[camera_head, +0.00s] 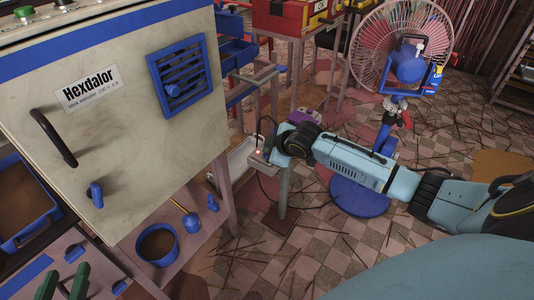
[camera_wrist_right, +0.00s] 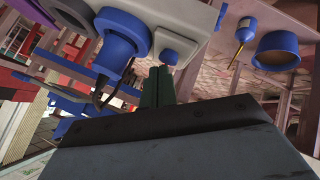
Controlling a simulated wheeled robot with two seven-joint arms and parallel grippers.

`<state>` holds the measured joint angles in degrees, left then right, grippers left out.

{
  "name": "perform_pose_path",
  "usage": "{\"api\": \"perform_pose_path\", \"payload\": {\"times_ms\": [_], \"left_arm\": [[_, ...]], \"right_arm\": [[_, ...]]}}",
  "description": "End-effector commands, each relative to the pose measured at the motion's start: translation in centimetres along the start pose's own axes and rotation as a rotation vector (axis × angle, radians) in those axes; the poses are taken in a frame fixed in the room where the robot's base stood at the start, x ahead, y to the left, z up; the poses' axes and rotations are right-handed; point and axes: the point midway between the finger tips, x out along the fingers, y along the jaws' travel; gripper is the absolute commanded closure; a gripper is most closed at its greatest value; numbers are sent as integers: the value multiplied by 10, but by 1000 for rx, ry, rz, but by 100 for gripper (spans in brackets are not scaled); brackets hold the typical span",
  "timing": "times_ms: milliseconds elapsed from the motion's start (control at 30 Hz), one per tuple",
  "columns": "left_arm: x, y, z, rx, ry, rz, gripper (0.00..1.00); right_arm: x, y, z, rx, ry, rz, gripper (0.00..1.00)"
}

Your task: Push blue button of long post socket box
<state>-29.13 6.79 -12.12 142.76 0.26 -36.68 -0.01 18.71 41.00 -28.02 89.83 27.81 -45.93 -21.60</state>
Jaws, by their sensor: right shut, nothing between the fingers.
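The long post socket box (camera_head: 257,157) is a small pale box on a thin post (camera_head: 283,192), with a small red light, left of my right arm's end in the head view. In the right wrist view, the pale box (camera_wrist_right: 190,18) is close, with a large blue socket and plug (camera_wrist_right: 121,32) and a domed blue button (camera_wrist_right: 180,51). My right gripper (camera_wrist_right: 160,74) is shut and empty, its green fingertips close by the button. I cannot tell whether they touch it. My left gripper (camera_head: 67,270) shows two green fingers spread apart at the bottom left of the head view, nothing between them.
A large Hexdalor cabinet (camera_head: 120,150) stands on the left. A blue pot (camera_head: 158,243) sits beneath it. A fan (camera_head: 402,50) on a blue base (camera_head: 358,196) stands behind my right arm. A cable hangs by the post. The checkered floor (camera_head: 290,255) is littered with sticks.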

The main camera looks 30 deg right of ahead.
Motion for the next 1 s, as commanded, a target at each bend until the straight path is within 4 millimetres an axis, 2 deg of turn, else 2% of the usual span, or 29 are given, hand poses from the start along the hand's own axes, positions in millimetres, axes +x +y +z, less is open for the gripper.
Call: {"api": "perform_pose_path", "payload": {"times_ms": [433, 833, 1000], "left_arm": [[-1, 0, -2, 0, 1, 0, 64], [-4, 0, -18, 1, 2, 0, 64], [-5, 0, -20, 0, 2, 0, 64]], "right_arm": [[5, -4, 4, 0, -1, -1, 100], [-2, 0, 0, -1, -3, -2, 100], [-2, 0, 0, -1, -2, -1, 100]]}}
